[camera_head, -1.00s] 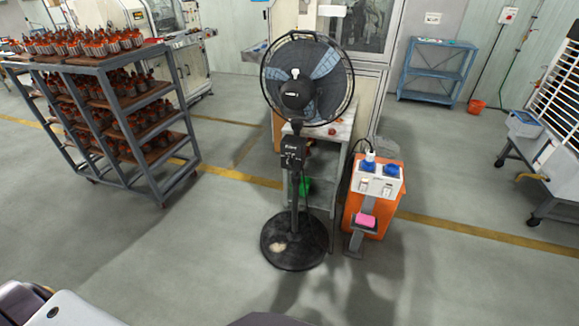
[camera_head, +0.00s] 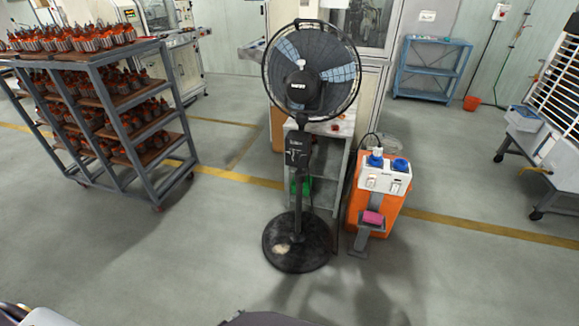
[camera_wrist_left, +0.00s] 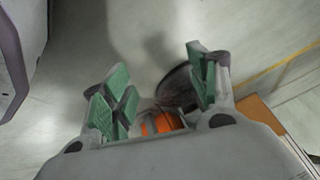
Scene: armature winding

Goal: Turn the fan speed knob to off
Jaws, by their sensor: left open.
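A black pedestal fan (camera_head: 310,75) stands upright on a round base (camera_head: 296,241) in the middle of the head view. Its control box (camera_head: 298,149) is on the pole below the fan head; the speed knob on it is too small to make out its setting. My left gripper (camera_wrist_left: 160,95) shows in the left wrist view with its green-padded fingers spread apart and nothing between them. Part of the fan's dark base (camera_wrist_left: 178,88) shows beyond the fingers. In the head view the gripper fingers do not show. My right gripper is not in view.
An orange unit (camera_head: 378,195) with blue sockets stands right of the fan. A grey shelf stand (camera_head: 325,165) is right behind it. A trolley (camera_head: 150,90) of armatures stands at left. The floor in front of the fan is clear.

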